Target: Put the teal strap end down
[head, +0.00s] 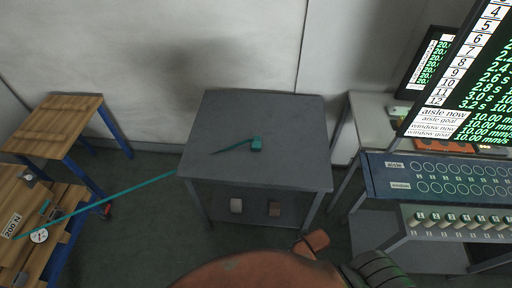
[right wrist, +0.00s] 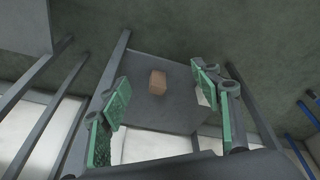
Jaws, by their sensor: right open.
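A teal strap (head: 110,197) runs from the wooden bench at the left across the gap to the front left corner of the grey table (head: 285,115). A further thin teal piece lies on the table top and ends in a small teal block, the strap end (head: 256,145). Whether the two pieces join is unclear. The strap end does not show in that view. My left gripper is not in view.
A wooden bench (head: 62,215) with a round dial (head: 39,236) stands left. A console (head: 440,178) and a large display stand right. Most of the table top is clear.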

